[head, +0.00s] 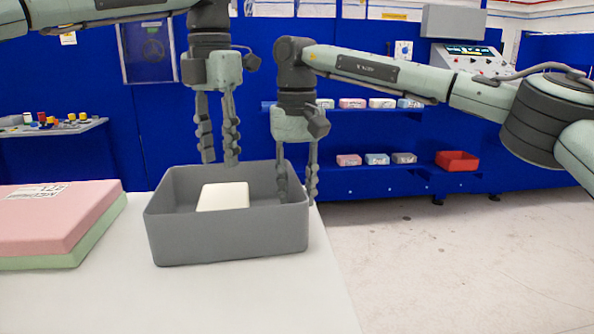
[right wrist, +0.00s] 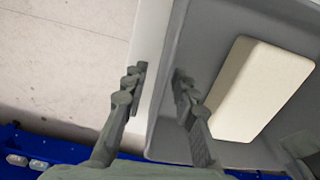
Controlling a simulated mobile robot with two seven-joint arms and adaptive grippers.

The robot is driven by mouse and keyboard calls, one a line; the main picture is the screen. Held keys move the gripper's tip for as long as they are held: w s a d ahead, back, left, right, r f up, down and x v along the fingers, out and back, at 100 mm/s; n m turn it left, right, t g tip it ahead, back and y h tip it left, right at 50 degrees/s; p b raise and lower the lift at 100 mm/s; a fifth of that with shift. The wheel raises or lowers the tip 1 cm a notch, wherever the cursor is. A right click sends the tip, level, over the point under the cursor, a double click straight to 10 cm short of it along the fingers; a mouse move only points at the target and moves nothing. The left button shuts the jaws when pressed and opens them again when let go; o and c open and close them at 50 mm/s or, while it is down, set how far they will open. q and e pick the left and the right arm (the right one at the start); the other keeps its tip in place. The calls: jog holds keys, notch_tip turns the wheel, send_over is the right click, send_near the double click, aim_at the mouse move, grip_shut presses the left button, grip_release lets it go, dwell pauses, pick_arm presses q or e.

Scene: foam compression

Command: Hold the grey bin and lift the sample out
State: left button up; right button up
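The grey bin (head: 230,235) stands on the white table near its right edge. The sample, a cream block (head: 223,197), lies inside it; it also shows in the right wrist view (right wrist: 258,90). My left gripper (head: 220,160) is open and empty, pointing down above the bin, apart from the sample. My right gripper (head: 297,190) points down at the bin's right wall. One finger is inside the bin and the other outside. In the right wrist view its fingers (right wrist: 160,75) are apart with the wall's rim between them; a firm hold does not show.
A pink slab on a green slab (head: 60,220) lies on the table (head: 200,300) left of the bin. Behind are blue shelves with several small blocks and a red tray (head: 457,160). The table in front of the bin is clear.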

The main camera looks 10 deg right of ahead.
jog(key=shift+f, duration=1.1)
grip_shut()
